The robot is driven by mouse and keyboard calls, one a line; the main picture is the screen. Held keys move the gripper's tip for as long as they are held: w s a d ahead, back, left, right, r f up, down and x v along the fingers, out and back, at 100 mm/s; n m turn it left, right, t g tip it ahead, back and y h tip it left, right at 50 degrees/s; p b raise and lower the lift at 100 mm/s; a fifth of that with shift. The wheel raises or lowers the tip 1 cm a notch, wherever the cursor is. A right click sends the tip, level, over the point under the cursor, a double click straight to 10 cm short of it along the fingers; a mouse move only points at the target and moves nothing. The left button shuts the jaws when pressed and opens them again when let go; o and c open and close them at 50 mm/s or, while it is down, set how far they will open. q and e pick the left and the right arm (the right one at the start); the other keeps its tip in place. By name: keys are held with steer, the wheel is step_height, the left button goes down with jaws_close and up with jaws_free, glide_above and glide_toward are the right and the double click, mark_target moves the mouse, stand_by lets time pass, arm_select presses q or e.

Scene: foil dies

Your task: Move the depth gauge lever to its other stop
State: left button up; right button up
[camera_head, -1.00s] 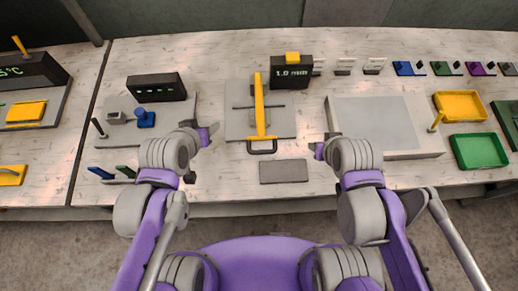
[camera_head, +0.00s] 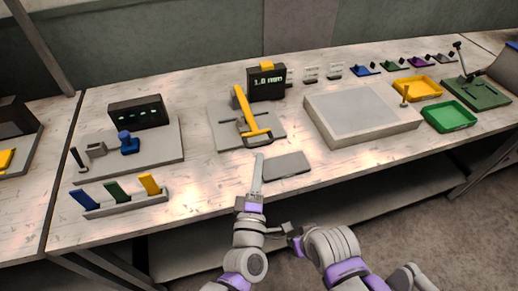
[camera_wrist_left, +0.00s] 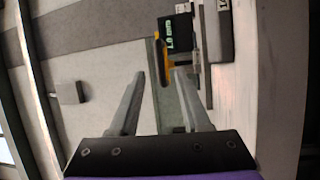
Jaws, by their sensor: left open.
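The depth gauge display (camera_head: 267,82) reads 1.0 mm and has a yellow tab (camera_head: 266,66) on top. In front of it, a long yellow lever (camera_head: 244,106) with a dark handle rises at a tilt from a grey plate (camera_head: 222,126). I cannot tell which yellow part is the gauge lever. My left gripper (camera_head: 257,168) is near the plate's front, seen edge-on in the head view. In the left wrist view its fingers (camera_wrist_left: 160,88) are apart and empty, with the yellow lever (camera_wrist_left: 162,48) and display (camera_wrist_left: 182,34) beyond them. My right gripper (camera_head: 285,232) is low, its fingers unclear.
A dark grey pad (camera_head: 287,165) lies just right of my left gripper. A large grey block (camera_head: 360,112) and yellow and green trays (camera_head: 449,117) are to the right. A rack with coloured tabs (camera_head: 125,202) and a plate with a blue knob (camera_head: 158,158) are to the left.

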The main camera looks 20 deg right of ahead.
mark_target(263, 134)
arm_select(q)
steer(key=shift+w+d+n, duration=0.15)
steer(key=shift+w+n, duration=0.15)
steer(key=x, duration=1)
steer(key=shift+r+p, duration=0.1)
steer(key=shift+p, duration=0.3)
jaws_close()
stand_by(0.6)
